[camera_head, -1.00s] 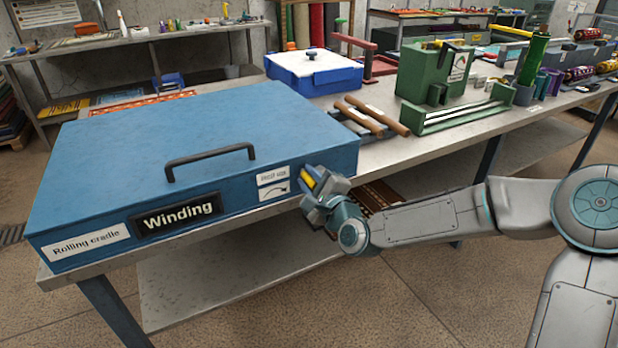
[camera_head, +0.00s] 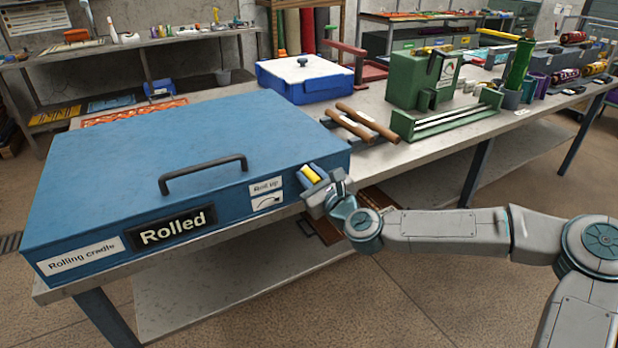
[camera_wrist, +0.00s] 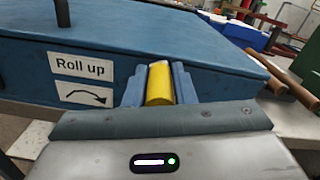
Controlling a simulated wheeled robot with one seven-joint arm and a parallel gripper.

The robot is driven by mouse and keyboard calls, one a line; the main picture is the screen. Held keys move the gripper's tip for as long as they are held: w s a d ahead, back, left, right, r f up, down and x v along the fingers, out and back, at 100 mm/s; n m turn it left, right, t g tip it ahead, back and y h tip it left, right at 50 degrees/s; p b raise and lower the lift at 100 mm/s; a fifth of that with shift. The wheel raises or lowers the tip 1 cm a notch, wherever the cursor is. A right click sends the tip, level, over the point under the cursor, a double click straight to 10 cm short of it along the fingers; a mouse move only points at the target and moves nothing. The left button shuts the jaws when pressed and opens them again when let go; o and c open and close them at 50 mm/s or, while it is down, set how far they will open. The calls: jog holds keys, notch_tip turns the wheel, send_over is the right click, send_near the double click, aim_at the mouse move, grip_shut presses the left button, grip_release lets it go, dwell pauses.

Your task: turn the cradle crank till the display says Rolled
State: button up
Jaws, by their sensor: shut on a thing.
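The rolling cradle (camera_head: 110,160) is a large blue box with a black handle on its lid, standing on the bench. Its black display (camera_head: 173,229) reads "Rolled". A "Roll up" label with a curved arrow (camera_head: 266,193) is on its front right. My gripper (camera_head: 318,180) is at the front right corner, its fingers around the yellow crank grip (camera_wrist: 159,84). The wrist view shows the grip between the two blue-grey fingers (camera_wrist: 160,86). The rest of the crank is hidden behind the gripper.
Two brown rollers (camera_head: 366,122) lie right of the cradle. A blue and white tub (camera_head: 305,78) and a green machine (camera_head: 424,78) stand farther back. The floor before the bench (camera_head: 270,315) is clear apart from my arm.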

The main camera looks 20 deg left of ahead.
jog(key=shift+f+m, duration=0.1)
jog(key=shift+m, duration=0.2)
jog(key=o, duration=0.9)
jog(key=shift+d, duration=0.1)
jog(key=v, duration=1.3)
jog(key=shift+s+d, duration=0.2)
jog(key=shift+s, duration=0.05)
